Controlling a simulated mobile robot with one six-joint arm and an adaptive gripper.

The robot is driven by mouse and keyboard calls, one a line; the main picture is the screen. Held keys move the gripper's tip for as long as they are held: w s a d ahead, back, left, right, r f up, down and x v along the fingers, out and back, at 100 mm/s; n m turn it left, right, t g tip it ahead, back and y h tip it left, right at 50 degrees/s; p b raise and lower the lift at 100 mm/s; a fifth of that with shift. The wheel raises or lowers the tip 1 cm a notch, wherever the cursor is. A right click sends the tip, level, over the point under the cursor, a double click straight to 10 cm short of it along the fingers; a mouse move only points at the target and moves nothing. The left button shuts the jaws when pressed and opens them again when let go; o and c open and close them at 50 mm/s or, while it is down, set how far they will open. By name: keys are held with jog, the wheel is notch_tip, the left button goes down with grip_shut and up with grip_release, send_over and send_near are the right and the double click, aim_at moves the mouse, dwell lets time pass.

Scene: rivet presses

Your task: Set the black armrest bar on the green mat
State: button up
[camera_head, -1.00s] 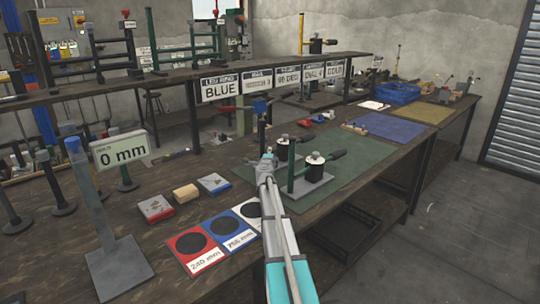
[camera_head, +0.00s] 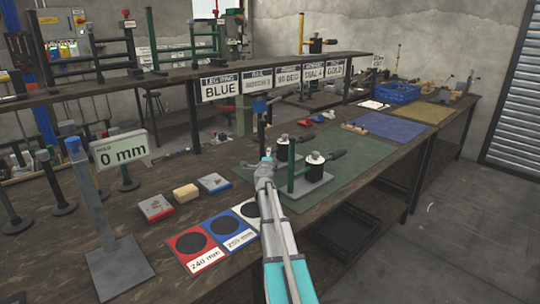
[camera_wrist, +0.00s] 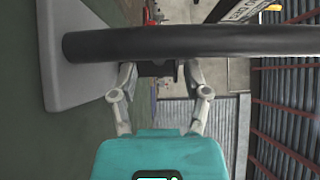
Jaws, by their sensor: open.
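The green mat (camera_head: 345,176) lies on the bench in the head view. A grey base plate (camera_head: 312,190) on it carries a dark upright post (camera_head: 291,165) and a white-topped fixture (camera_head: 315,165). A black bar (camera_head: 337,155) sticks out to the right there, and another black bar (camera_head: 304,138) lies behind. I cannot tell which is the armrest bar. My gripper (camera_head: 267,158) is left of the post. In the wrist view, a dark round bar (camera_wrist: 210,43) crosses in front of my open gripper (camera_wrist: 160,76), beside a grey plate (camera_wrist: 75,75). Contact with it is unclear.
Red, blue and white pads (camera_head: 235,228) with black discs lie at the bench's front, left of the mat. A grey stand with a "0 mm" display (camera_head: 120,149) is at left. A signed shelf (camera_head: 230,86) runs behind. A blue mat (camera_head: 390,126) lies farther right.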

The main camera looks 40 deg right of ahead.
jog(key=v, duration=0.8)
jog(key=shift+s+a+r, duration=0.1)
jog(key=shift+s+a, duration=0.1)
jog(key=shift+a, duration=0.1)
